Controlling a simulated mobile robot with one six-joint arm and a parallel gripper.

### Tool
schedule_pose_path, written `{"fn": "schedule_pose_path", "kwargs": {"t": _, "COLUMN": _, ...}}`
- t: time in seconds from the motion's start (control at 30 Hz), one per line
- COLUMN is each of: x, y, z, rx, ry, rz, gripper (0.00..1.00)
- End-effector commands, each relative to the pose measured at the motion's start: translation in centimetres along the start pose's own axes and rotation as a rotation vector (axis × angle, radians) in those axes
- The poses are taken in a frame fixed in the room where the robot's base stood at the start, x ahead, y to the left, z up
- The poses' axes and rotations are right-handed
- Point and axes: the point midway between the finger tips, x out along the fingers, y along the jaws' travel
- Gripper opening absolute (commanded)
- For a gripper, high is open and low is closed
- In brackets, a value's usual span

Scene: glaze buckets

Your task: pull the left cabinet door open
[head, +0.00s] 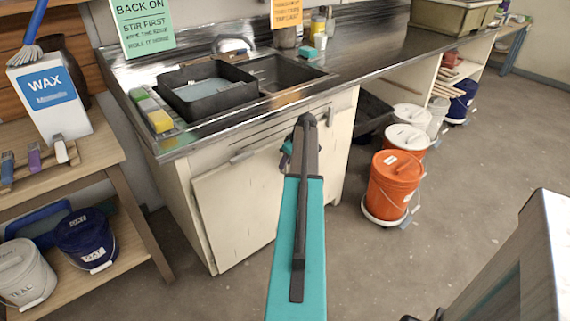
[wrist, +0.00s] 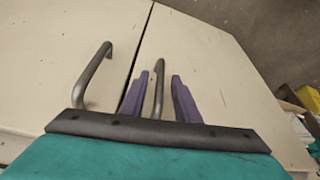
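The cream left cabinet door (head: 232,212) is under the sink counter in the head view, with a grey bar handle (head: 242,157) near its top. It looks shut or nearly so. My arm hides part of the cabinet front and most of my gripper. In the wrist view, two cream panels meet at a narrow dark seam. One grey handle (wrist: 92,78) is left of the seam. My gripper (wrist: 159,92) is open, its purple fingers on either side of a second grey handle (wrist: 158,78), right of the seam. I cannot tell whether they touch it.
The steel counter (head: 370,48) overhangs the cabinet. An orange bucket (head: 392,185) and white-lidded buckets stand on the floor at right. A wooden shelf unit (head: 105,160) with buckets is at left. A grey box-like surface (head: 515,265) fills the lower right. Floor before the cabinet looks clear.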

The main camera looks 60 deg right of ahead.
Motion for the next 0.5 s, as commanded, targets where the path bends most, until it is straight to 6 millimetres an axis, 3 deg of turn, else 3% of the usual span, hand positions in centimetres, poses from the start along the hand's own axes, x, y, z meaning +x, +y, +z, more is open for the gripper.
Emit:
{"fn": "schedule_pose_path", "kwargs": {"t": 0.2, "x": 1.09, "y": -0.02, "z": -0.04, "rx": -0.001, "ry": 0.0, "rz": 0.0, "gripper": 0.29}}
{"fn": "schedule_pose_path", "kwargs": {"t": 0.5, "x": 1.16, "y": -0.02, "z": -0.01, "rx": 0.0, "ry": 0.0, "rz": 0.0, "gripper": 0.25}}
